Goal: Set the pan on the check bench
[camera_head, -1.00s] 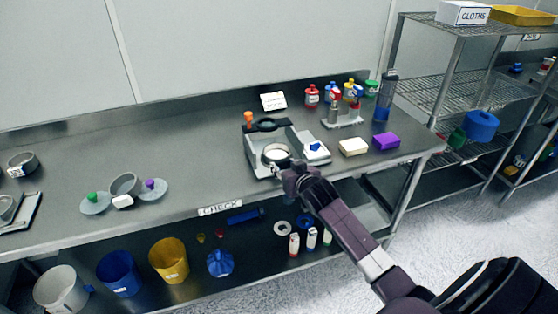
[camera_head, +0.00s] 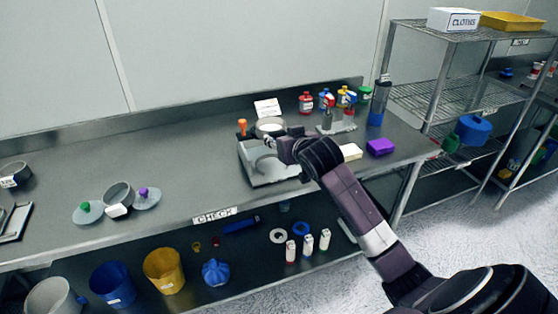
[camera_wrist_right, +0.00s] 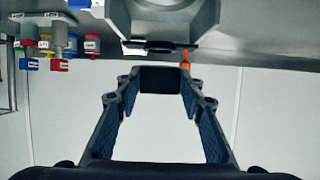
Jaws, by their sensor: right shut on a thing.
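The pan (camera_head: 270,126), a round grey dish with a pale inside, shows in the head view just above the grey sifter machine (camera_head: 268,172). My right gripper (camera_head: 271,142) is shut on it from the front; the arm hides part of the machine and the exact grip. In the right wrist view my right fingers (camera_wrist_right: 163,78) show, but I cannot make out the pan clearly there. The check bench (camera_head: 190,180) is the long grey steel top with a CHECK label (camera_head: 214,215) on its front edge. My left gripper is not in view.
Left on the bench stand a grey bowl (camera_head: 118,195) and discs with green (camera_head: 84,206) and purple knobs. Bare steel lies between bowl and machine. Buckets (camera_head: 164,271) stand below.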

